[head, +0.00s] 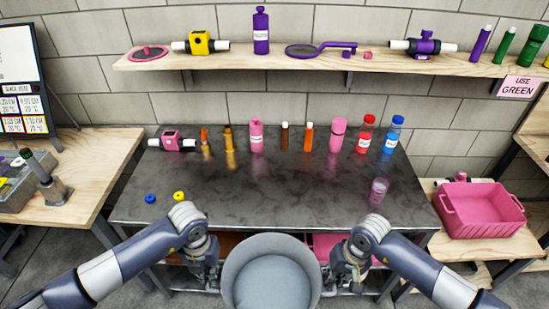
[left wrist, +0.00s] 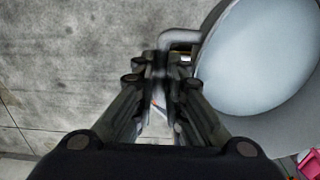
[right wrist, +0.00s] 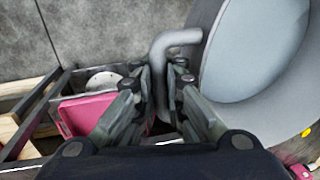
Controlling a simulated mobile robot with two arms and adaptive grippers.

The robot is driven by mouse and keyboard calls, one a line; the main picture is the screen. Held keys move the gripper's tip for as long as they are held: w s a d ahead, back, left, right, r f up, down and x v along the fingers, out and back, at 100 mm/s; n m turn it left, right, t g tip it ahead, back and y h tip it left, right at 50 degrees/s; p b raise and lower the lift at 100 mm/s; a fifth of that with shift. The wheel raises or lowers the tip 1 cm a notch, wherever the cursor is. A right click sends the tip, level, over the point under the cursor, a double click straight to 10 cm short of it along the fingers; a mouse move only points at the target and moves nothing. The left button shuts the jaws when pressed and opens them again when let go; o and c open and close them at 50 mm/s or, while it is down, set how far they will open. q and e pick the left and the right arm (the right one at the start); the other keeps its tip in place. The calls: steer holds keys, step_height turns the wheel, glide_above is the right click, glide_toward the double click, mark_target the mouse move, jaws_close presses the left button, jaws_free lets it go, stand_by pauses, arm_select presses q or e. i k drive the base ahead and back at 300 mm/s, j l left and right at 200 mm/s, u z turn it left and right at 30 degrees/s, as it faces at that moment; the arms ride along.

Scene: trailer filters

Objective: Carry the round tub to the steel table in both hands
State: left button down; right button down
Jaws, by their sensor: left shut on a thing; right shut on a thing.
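The round grey tub (head: 233,270) is in front of the steel table (head: 290,185), at the bottom middle of the head view. It looks level, with a pale grey surface inside. My left gripper (head: 208,270) is shut on the tub's left handle, a grey bar also seen in the left wrist view (left wrist: 180,37). My right gripper (head: 336,270) is shut on the right handle, which shows as a bent bar in the right wrist view (right wrist: 176,42). The tub is between the grippers, apart from the table's front edge as far as I can tell.
Bottles and fittings, such as a pink bottle (head: 257,138), stand along the table's back. A clear pink cup (head: 378,190) is at its right, blue (head: 150,198) and yellow (head: 179,196) caps at its front left. The table's middle is clear. A pink crate (head: 482,212) stands right.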

mark_target(276, 192)
steer(key=i, duration=1.35)
